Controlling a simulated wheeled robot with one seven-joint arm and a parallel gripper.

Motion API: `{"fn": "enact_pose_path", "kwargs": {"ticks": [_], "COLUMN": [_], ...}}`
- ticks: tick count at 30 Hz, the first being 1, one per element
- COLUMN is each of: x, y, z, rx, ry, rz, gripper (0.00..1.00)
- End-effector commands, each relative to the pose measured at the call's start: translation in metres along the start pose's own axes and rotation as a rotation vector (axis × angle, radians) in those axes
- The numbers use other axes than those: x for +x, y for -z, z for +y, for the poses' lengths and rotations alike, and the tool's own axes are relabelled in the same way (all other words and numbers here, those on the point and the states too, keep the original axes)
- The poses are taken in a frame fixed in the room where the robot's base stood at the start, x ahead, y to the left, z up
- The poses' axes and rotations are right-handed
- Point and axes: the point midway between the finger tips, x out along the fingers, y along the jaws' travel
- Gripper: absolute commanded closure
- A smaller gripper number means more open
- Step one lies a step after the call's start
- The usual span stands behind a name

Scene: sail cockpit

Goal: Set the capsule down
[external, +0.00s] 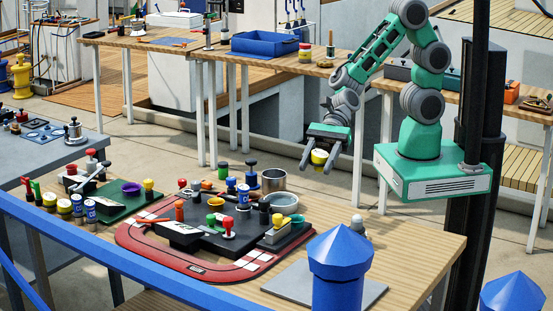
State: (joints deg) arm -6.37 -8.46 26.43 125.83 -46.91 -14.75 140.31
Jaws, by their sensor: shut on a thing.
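My gripper (316,164) is in the air beyond the far edge of the near wooden table (420,238), to the left of my green base. Its fingers are shut on a small yellow and pale thing, which I take to be the capsule (319,156). The fingers hide part of its sides. It appears clear of any surface, but its exact height is hard to judge from this one view.
The near table carries a red track-like mat (262,262) around a dark board crowded with coloured knobs, a metal pot (273,180) and a bowl (284,202). A grey plate (285,284) lies at the front. Blue posts (340,265) stand in front. The table's right end is mostly bare.

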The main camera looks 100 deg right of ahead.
Motion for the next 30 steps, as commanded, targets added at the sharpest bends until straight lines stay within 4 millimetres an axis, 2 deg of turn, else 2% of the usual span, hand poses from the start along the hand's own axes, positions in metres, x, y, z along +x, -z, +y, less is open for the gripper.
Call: {"fn": "enact_pose_path", "kwargs": {"ticks": [3,6,10,14,19,30], "x": [0.035,0.061,0.084,0.098,0.108,0.111], "y": [0.003,0.020,0.032,0.040,0.065,0.072], "z": [-0.014,-0.022,-0.031,-0.036,-0.037,-0.037], "rx": [0.002,0.004,0.001,0.001,0.002,0.000], "ry": [-0.004,-0.004,-0.002,-0.001,-0.001,0.000], "rz": [0.003,0.005,0.001,0.001,0.002,0.000], "gripper": [0.93,0.93,0.93,0.93,0.93,0.93]}}
